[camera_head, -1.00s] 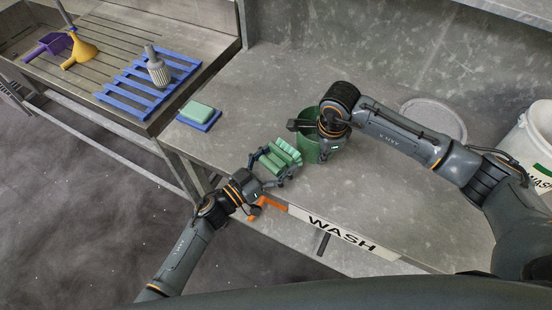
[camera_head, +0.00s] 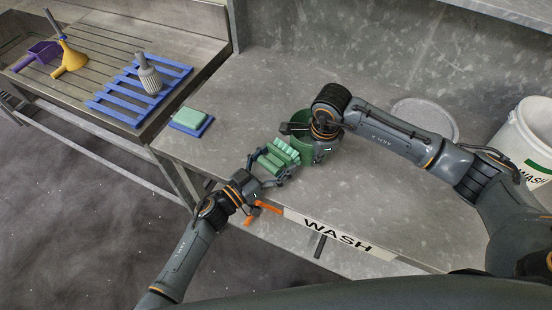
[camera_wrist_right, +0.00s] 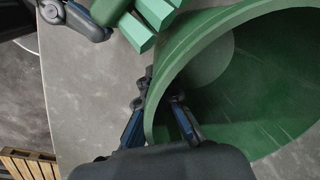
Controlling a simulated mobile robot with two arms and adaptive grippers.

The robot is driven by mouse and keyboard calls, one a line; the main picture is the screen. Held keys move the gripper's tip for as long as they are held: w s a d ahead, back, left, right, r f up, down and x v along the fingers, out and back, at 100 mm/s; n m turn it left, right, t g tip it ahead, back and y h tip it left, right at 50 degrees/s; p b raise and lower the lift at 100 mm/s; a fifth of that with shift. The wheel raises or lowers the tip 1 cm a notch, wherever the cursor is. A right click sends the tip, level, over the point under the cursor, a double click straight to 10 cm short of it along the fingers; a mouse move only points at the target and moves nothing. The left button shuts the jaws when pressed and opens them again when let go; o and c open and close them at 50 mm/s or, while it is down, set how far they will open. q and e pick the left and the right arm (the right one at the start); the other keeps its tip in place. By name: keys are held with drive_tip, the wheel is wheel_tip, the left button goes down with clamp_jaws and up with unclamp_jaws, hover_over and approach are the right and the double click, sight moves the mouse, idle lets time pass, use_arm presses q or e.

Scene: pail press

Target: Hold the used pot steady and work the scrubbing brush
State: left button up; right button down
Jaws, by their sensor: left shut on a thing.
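The green pot (camera_head: 300,124) stands on the steel worktop, partly hidden behind my right gripper. In the right wrist view its open mouth and rim (camera_wrist_right: 240,40) fill the right side. My right gripper (camera_wrist_right: 162,100) has one finger outside the pot wall and one inside; whether they press on it I cannot tell. My left gripper (camera_head: 268,172) is shut on the green scrubbing brush (camera_head: 277,157), beside the pot's left side. Its pale green bristle blocks show in the right wrist view (camera_wrist_right: 136,32), just outside the rim and above the worktop.
A green sponge (camera_head: 189,117) lies on a blue pad at the worktop's left. A blue rack (camera_head: 118,98) with a grey ribbed item, a yellow funnel (camera_head: 72,62) and a purple scoop (camera_head: 42,52) are on the drainer. A white WASH bucket (camera_head: 528,135) stands right.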

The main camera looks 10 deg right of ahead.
use_arm(q)
drive_tip(key=shift+w+d+r, duration=0.1)
drive_tip(key=shift+w+d, duration=0.3)
drive_tip(key=shift+d, duration=0.15)
drive_tip(key=shift+s+d, duration=0.55)
drive_tip(key=shift+s, duration=0.25)
drive_tip(key=shift+s+d, duration=0.5)
drive_tip(key=shift+s, duration=0.25)
drive_tip(key=shift+w+a, duration=0.6)
drive_tip(key=shift+w, duration=0.2)
drive_tip(key=shift+w+a, duration=0.55)
drive_tip(key=shift+w, duration=0.2)
drive_tip(key=shift+s, duration=0.1)
drive_tip(key=shift+v, duration=1.5)
